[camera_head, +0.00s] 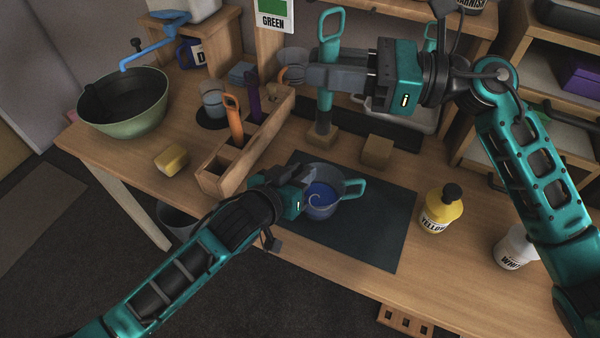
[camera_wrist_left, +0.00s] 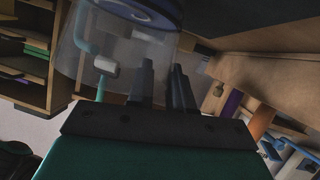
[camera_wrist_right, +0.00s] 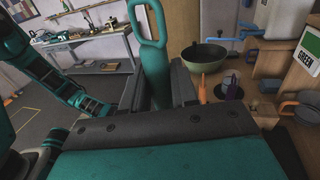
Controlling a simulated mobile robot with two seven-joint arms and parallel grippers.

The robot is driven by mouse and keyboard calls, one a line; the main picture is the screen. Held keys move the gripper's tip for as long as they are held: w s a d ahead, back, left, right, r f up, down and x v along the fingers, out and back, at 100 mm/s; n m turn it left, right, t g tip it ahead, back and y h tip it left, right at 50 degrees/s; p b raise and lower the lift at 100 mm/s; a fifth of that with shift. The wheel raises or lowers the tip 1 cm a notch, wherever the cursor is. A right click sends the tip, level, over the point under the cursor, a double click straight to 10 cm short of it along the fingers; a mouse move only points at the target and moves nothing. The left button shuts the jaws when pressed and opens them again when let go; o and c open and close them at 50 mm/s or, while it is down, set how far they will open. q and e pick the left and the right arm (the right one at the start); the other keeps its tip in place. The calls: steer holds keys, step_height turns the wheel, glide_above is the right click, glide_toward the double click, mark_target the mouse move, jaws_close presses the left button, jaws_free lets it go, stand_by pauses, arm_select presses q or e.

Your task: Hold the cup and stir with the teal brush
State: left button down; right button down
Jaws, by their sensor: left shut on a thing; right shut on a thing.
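The cup (camera_head: 338,208) is a grey, see-through vessel with a teal handle on its right and blue paint with a pale swirl inside. It is over the dark mat (camera_head: 385,235). My left gripper (camera_head: 303,182) is shut on its left side; the cup also shows above the fingers in the left wrist view (camera_wrist_left: 110,50). The teal brush (camera_head: 326,103) is upright with a loop handle on top. My right gripper (camera_head: 328,76) is shut on its shaft, behind the cup; it also shows in the right wrist view (camera_wrist_right: 152,55).
A wooden holder (camera_head: 212,178) with orange and purple tools stands left of the cup. A second tan block (camera_head: 377,151) sits behind the mat. A yellow bottle (camera_head: 440,212) and white bottle (camera_head: 514,248) stand right. A yellow sponge (camera_head: 171,159) and green bowl (camera_head: 128,112) are left.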

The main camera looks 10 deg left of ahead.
mark_target(327, 131)
step_height(327, 131, down, 9)
steer(key=m+t, duration=0.3)
steer(key=t, duration=0.1)
steer(key=shift+s+d+t+h, duration=0.1)
steer(key=shift+t+h, duration=0.2)
steer(key=shift+h, duration=0.1)
step_height(327, 131, down, 12)
steer(key=shift+r, duration=0.25)
stand_by(0.4)
steer(key=shift+s, duration=0.1)
